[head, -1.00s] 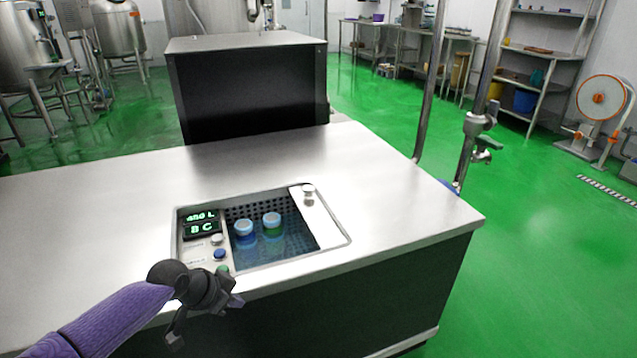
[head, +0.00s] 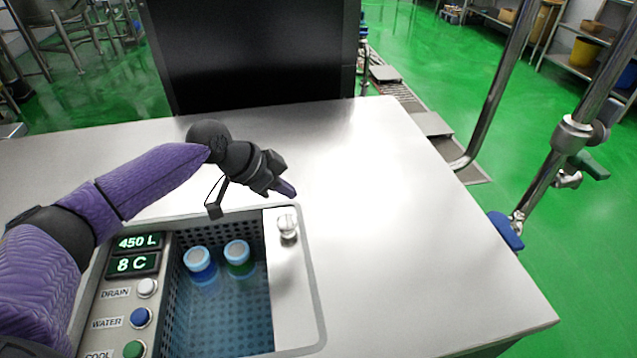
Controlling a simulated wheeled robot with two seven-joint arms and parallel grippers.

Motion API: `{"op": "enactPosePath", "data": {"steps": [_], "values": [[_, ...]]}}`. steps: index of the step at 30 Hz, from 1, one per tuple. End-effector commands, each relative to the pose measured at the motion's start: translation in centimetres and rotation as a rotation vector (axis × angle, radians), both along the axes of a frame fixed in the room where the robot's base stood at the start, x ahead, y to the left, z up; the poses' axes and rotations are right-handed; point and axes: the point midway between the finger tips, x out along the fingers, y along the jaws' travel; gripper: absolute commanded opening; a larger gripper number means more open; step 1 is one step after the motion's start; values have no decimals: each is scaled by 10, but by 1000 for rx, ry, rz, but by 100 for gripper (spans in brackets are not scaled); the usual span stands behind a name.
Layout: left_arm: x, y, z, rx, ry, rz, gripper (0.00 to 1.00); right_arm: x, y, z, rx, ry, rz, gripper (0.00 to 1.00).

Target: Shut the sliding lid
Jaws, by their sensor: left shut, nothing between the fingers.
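The sliding lid (head: 290,275) is a pale metal panel at the right end of the sunken basin, with a round knob (head: 288,226) near its far end. The lid is open, and the basin's water (head: 225,315) shows to its left. Two bottles with pale blue caps, one blue (head: 200,265) and one green (head: 239,259), stand in the water. My left gripper (head: 288,191) is shut and empty, above the counter just beyond the basin's far rim, a little short of the knob in the picture and apart from it. My right gripper is not in view.
A control panel left of the basin has a display (head: 137,252) reading 450 L and 8 C, and DRAIN, WATER and COOL buttons. A black housing (head: 255,50) stands at the counter's back. The counter (head: 420,260) is clear on the right.

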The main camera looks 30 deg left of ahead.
Motion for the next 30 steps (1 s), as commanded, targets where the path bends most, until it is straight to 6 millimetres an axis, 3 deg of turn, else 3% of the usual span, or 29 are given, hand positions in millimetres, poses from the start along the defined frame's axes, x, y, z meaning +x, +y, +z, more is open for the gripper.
{"op": "enactPosePath", "data": {"steps": [5,17,22,30], "values": [[8,-7,-18,-1,2,0,0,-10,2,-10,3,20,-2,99],[48,-44,-88,-1,3,-1,0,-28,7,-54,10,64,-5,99],[25,-21,-81,3,3,3,0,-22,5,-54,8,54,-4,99],[16,-14,-78,1,1,1,0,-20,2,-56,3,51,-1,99]]}}
